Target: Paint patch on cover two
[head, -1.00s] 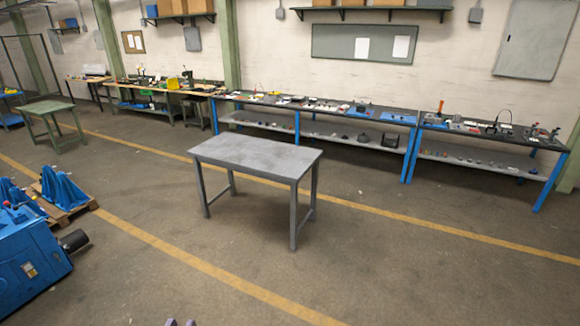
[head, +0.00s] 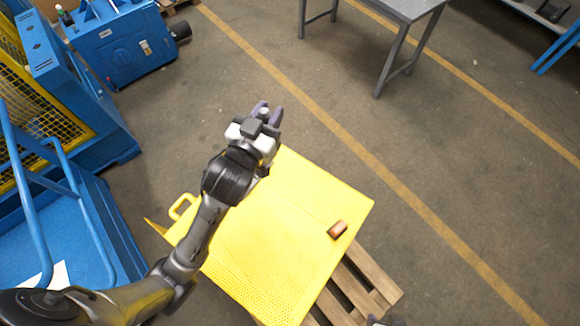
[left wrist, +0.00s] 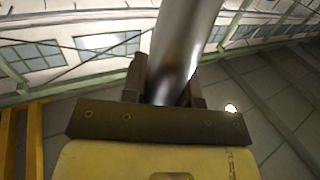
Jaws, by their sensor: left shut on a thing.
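A yellow cover (head: 300,196) with a perforated area and a side handle lies flat on a wooden pallet in the head view. A small copper-brown patch or piece (head: 338,229) shows on its right part; I cannot tell whether it is flat. My left gripper (head: 265,112) is above the cover's far edge. It is shut on a grey metallic cylinder (left wrist: 184,50), which stands between the fingers in the left wrist view and is mostly hidden in the head view. A dark tip, probably of my right gripper (head: 380,321), just shows at the bottom edge.
A wooden pallet (head: 352,292) sticks out under the cover. A blue cart (head: 75,225) with tube handles stands at the left, with a blue machine (head: 120,45) and yellow mesh behind it. A grey table (head: 405,8) stands farther off. Floor is clear right of the cover.

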